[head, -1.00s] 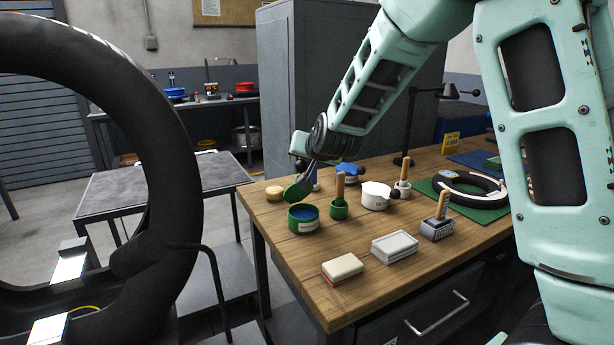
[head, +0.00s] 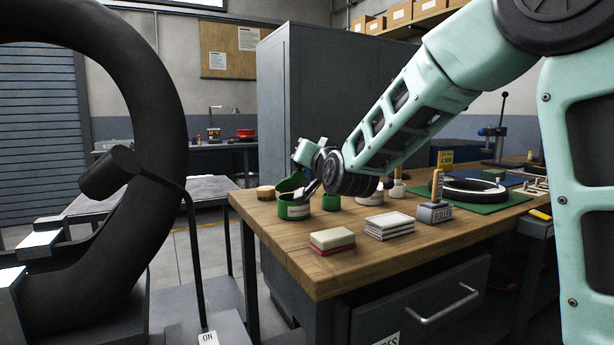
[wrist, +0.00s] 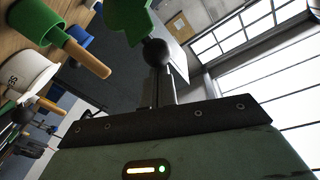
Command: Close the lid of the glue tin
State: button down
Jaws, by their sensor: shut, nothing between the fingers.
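The glue tin (head: 293,211) is a short green tin with a pale label, standing near the table's far left corner. Its green lid (head: 290,183) is open, tilted up behind the tin's rim. My gripper (head: 309,189) is at the tin's right side, close to the rim, partly hidden by my wrist. In the wrist view the shut fingers (wrist: 157,72) point at a black ball knob (wrist: 157,54), beside a green piece (wrist: 127,18) that looks like the lid. I cannot tell whether fingers and knob touch.
A round wooden-coloured piece (head: 266,193) is to the left.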

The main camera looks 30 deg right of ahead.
jog(key=s+f+b, duration=0.1)
jog(key=b, duration=0.2)
jog(key=s+f+t+b, duration=0.1)
jog(key=f+b, duration=0.1)
jog(key=b, duration=0.1)
jog(key=shift+s, duration=0.2)
jog(key=shift+b, duration=0.35)
jog(key=shift+r, duration=0.1)
